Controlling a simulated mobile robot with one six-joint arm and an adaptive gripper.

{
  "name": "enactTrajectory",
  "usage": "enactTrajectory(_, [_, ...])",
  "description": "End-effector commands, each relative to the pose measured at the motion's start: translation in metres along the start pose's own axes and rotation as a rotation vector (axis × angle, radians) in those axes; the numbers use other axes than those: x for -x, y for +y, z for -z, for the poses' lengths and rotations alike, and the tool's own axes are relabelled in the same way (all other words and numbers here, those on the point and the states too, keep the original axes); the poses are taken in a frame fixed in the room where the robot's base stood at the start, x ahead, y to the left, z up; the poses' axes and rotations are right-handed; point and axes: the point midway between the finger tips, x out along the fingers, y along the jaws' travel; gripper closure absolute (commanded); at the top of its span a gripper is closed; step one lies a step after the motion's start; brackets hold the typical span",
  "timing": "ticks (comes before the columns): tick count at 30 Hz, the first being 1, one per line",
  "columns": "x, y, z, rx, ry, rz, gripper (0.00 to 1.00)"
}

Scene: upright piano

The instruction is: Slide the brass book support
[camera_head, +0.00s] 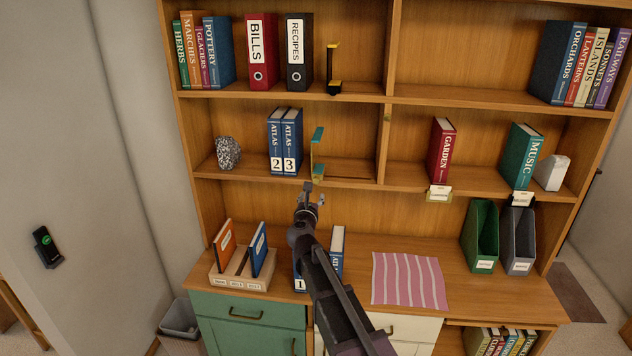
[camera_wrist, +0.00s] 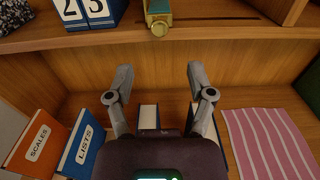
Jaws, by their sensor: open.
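A brass-coloured book support (camera_head: 317,155) with teal parts stands on the middle shelf, just right of the blue ATLAS books 2 and 3 (camera_head: 285,142). Its front end (camera_wrist: 158,20) shows at the top centre of the wrist view, at the shelf edge. My gripper (camera_head: 309,190) is in front of and below that shelf edge. In the wrist view my gripper (camera_wrist: 160,75) has its two fingers wide apart with nothing between them. The support lies beyond the fingertips, roughly centred between them, with a gap visible.
A black and yellow support (camera_head: 333,72) stands on the top shelf beside the RECIPES binder (camera_head: 299,50). Below my gripper, a blue book (camera_head: 337,240) stands on the desktop, partly hidden by my arm. A striped cloth (camera_head: 408,281) lies to the right. The shelf right of the support is clear.

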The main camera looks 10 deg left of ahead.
Motion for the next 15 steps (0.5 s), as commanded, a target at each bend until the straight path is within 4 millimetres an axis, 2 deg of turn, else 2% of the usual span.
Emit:
enactTrajectory(1, [-0.01, 0.001, 0.0, 0.0, 0.0, 0.0, 0.3])
enactTrajectory(15, [-0.081, 0.002, 0.0, 0.0, 0.0, -0.001, 0.3])
